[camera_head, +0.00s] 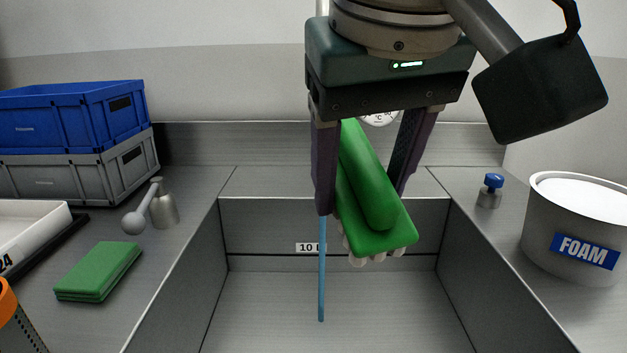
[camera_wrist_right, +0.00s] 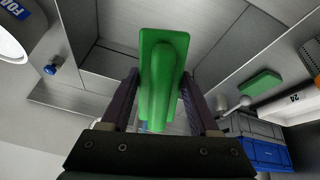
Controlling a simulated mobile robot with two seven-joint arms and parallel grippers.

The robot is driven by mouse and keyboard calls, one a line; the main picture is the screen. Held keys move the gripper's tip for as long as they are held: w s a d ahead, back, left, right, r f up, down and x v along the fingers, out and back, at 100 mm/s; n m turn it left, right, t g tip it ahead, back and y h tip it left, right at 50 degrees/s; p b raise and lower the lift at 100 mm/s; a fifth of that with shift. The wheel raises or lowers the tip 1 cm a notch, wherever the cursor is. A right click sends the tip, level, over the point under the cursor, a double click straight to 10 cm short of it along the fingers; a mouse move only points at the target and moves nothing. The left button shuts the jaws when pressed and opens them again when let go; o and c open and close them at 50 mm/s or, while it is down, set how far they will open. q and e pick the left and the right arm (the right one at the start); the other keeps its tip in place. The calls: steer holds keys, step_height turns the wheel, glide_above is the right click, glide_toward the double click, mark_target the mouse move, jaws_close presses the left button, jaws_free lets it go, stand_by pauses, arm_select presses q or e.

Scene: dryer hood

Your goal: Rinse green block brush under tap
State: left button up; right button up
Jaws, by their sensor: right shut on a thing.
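The green block brush (camera_head: 376,205) is held in my right gripper (camera_head: 360,195), which is shut on its raised grip. It hangs tilted over the sink (camera_head: 340,310), with pale bristle tufts showing under its lower edge. The brush also shows between the fingers in the right wrist view (camera_wrist_right: 160,75). A thin blue water stream (camera_head: 322,270) falls into the sink just left of the brush in the head view; I cannot tell whether they touch. The tap is mostly hidden behind my right gripper. My left gripper is not in view.
A grey FOAM tub (camera_head: 570,225) and a small blue-topped bottle (camera_head: 489,190) stand right of the sink. On the left are a green pad (camera_head: 98,271), a metal fitting (camera_head: 152,208), stacked blue and grey crates (camera_head: 75,120) and a white tray (camera_head: 35,225).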

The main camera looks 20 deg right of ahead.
steer(key=shift+t, duration=0.3)
steer(key=f+b, duration=0.2)
steer(key=f, duration=0.1)
steer(key=w+f+b, duration=0.1)
steer(key=f, duration=0.1)
steer(key=shift+a, duration=0.3)
arm_select(q)
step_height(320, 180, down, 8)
steer(key=b, duration=0.3)
arm_select(e)
steer(key=w+d+f, duration=0.1)
steer(key=w, duration=0.5)
steer(key=w+d+f, duration=0.1)
steer(key=w+d, duration=0.1)
steer(key=w, duration=0.5)
steer(key=shift+w+d+f, duration=0.15)
steer(key=shift+w+f, duration=0.1)
steer(key=shift+f, duration=0.1)
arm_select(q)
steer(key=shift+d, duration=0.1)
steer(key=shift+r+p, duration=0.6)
arm_select(e)
steer(key=s+a, duration=0.2)
steer(key=s, duration=0.5)
steer(key=shift+s, duration=0.4)
